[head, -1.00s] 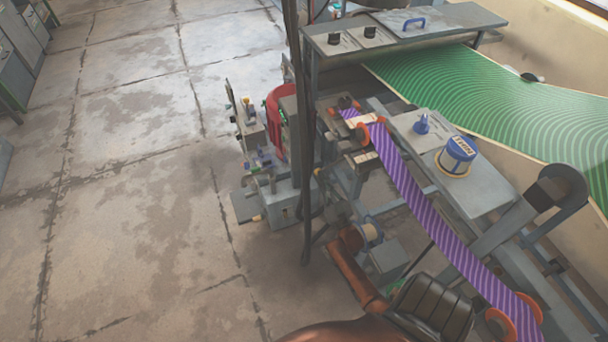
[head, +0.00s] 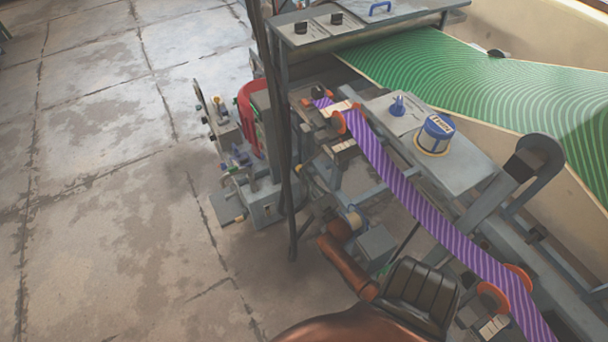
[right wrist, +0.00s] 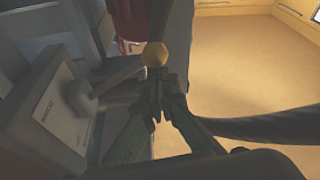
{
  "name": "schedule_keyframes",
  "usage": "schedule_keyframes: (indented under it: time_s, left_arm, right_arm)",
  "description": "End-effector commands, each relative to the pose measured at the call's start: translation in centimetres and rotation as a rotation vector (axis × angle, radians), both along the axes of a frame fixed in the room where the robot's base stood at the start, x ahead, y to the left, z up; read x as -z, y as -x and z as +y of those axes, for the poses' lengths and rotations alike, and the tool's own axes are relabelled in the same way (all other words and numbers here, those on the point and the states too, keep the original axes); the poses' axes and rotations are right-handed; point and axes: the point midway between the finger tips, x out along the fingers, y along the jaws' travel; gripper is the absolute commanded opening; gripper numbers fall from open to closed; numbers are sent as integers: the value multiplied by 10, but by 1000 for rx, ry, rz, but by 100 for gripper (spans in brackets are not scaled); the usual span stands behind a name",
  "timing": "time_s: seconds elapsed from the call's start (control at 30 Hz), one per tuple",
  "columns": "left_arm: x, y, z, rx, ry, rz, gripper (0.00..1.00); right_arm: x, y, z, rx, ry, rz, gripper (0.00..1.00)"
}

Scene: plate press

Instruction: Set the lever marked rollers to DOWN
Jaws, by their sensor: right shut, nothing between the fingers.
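In the right wrist view, a grey lever with a yellow faceted knob (right wrist: 155,54) sticks out from a grey box with a white label plate (right wrist: 55,115). The label's print is too small to read surely. My right gripper (right wrist: 158,92) is shut and empty, its fingertips just below the knob and close to the shaft; I cannot tell if they touch. In the head view my right arm reaches in from the bottom to the near side of the press, and its fingertips are hard to make out there. My left gripper is not in view.
A purple striped web (head: 405,195) runs over orange-flanged rollers. A blue-and-white can (head: 434,133) and a blue knob (head: 398,105) sit on the grey deck. A green patterned sheet (head: 470,80) lies behind. A dark upright post (head: 283,150) stands left. The floor at left is clear.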

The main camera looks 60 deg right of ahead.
Motion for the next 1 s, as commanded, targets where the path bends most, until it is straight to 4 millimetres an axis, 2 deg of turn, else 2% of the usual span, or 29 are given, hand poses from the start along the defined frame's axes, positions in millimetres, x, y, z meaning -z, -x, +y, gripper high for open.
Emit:
schedule_keyframes:
  time_s: [0.13,0.23,0.5,0.7,0.83,1.0]
  left_arm:
    - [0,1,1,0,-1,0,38]
    - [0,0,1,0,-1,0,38]
    - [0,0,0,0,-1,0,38]
    - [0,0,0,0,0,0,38]
    - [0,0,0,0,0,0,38]
    - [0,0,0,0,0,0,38]
  right_arm:
    - [-2,0,0,0,0,0,0]
    - [-11,0,0,0,-1,-2,0]
    - [-61,0,0,0,1,-4,0]
    - [-90,0,0,1,2,-2,0]
    - [-98,0,0,1,0,0,0]
    - [-100,0,0,0,0,1,0]
